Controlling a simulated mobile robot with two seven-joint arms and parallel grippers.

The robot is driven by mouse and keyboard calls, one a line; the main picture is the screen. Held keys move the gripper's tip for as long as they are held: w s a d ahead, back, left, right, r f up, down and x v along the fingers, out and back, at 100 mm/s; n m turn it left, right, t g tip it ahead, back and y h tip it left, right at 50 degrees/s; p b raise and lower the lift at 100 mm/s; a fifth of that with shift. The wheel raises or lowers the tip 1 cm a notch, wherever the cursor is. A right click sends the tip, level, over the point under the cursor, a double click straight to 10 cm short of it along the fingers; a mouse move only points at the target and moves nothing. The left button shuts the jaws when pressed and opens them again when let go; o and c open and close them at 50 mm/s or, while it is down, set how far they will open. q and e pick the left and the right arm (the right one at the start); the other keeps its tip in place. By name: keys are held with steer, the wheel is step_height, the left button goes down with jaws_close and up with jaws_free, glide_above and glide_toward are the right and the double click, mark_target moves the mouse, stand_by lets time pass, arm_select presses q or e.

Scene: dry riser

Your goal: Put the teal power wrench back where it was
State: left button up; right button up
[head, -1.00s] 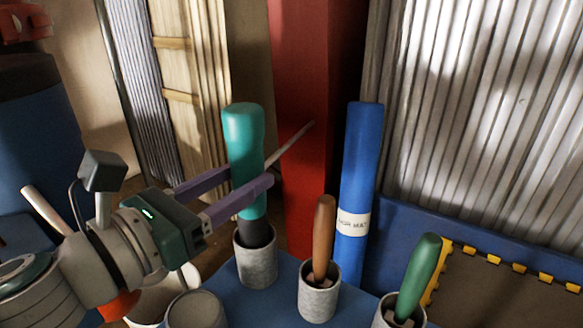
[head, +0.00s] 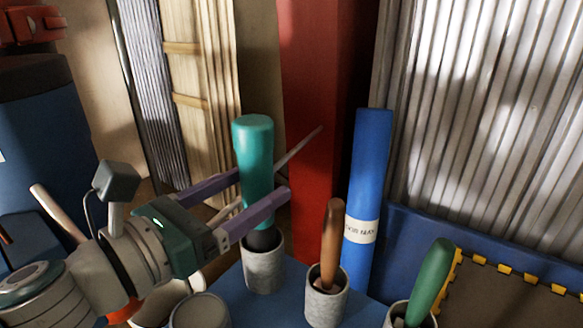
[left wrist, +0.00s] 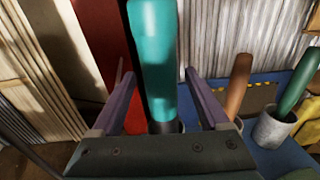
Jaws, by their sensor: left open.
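The teal power wrench (head: 253,150) stands upright in a grey cup (head: 264,270) on the blue surface, with its dark lower end inside the cup. My left gripper (head: 262,182) is open, with one purple finger on each side of the wrench's teal body. The nearer finger crosses in front of the teal body in the head view. In the left wrist view the wrench (left wrist: 155,60) stands between the spread fingers (left wrist: 160,80). The wrench's bottom is hidden inside the cup. My right gripper is not in view.
A brown-handled tool (head: 332,245) and a green-handled tool (head: 430,280) stand in cups to the right. An empty-looking grey cup (head: 200,312) is at the front. A blue roll (head: 368,170) and a red post (head: 315,90) stand behind.

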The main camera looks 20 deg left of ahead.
arm_select(q)
steer(key=shift+s+a, duration=0.15)
steer(key=shift+s, duration=0.15)
steer(key=b+v, duration=0.1)
steer(key=v, duration=1)
steer(key=s+d+m+g+h, duration=0.45)
steer(key=d+m, duration=0.45)
steer(key=m, duration=0.3)
steer(key=s+f+m+g+y, duration=0.2)
steer(key=m, duration=0.3)
steer(key=s+a+f+m+g+y, duration=0.1)
steer(key=s+f+m+g+y, duration=0.1)
steer(key=m, duration=0.4)
steer(key=s+f+m+g+y, duration=0.2)
steer(key=s+f+m+g, duration=0.1)
steer(key=m, duration=0.3)
steer(key=shift+s+a+f+g+y, duration=0.15)
steer(key=shift+s+f+g+y, duration=0.2)
steer(key=shift+f, duration=0.4)
steer(key=a+m+y, duration=0.1)
steer(key=a, duration=0.1)
steer(key=s+a+m+y, duration=0.1)
steer(key=a+y, duration=0.1)
steer(key=a+m+y, duration=0.1)
steer(key=a+m, duration=0.1)
steer(key=a, duration=0.1)
steer(key=shift+s+r+y, duration=0.15)
steer(key=shift+s+y, duration=0.2)
steer(key=shift+y, duration=0.05)
